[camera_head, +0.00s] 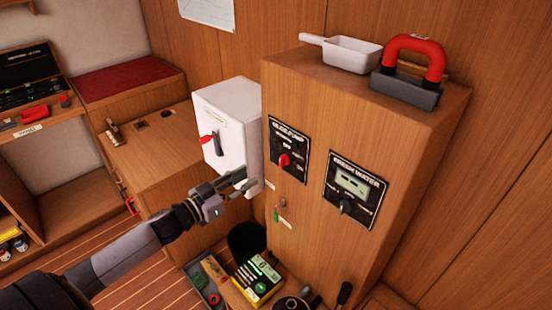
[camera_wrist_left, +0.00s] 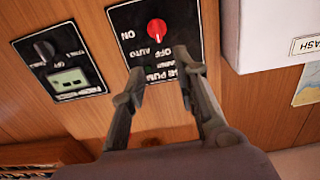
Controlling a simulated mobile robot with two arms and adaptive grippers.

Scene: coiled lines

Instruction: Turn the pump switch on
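The pump switch panel (camera_head: 288,150) is a black plate on the side of the wooden cabinet, with a red knob (camera_head: 285,160). In the left wrist view the panel (camera_wrist_left: 160,50) appears upside down. Its red knob (camera_wrist_left: 157,30) is close to and beyond my fingertips, with ON, AUTO and OFF marks around it. My left gripper (camera_head: 245,184) is in front of and below the panel in the head view. In the wrist view its two fingers (camera_wrist_left: 162,76) are apart with nothing between them, and they cover part of the panel's lettering. My right gripper is not in view.
A water panel (camera_head: 355,190) with a display and black knob is beside the pump panel. A white box (camera_head: 229,125) with a red-tipped lever is left of the cabinet. A white pan (camera_head: 350,52) and red-handled weight (camera_head: 410,75) sit on top. A key (camera_head: 282,208) hangs below.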

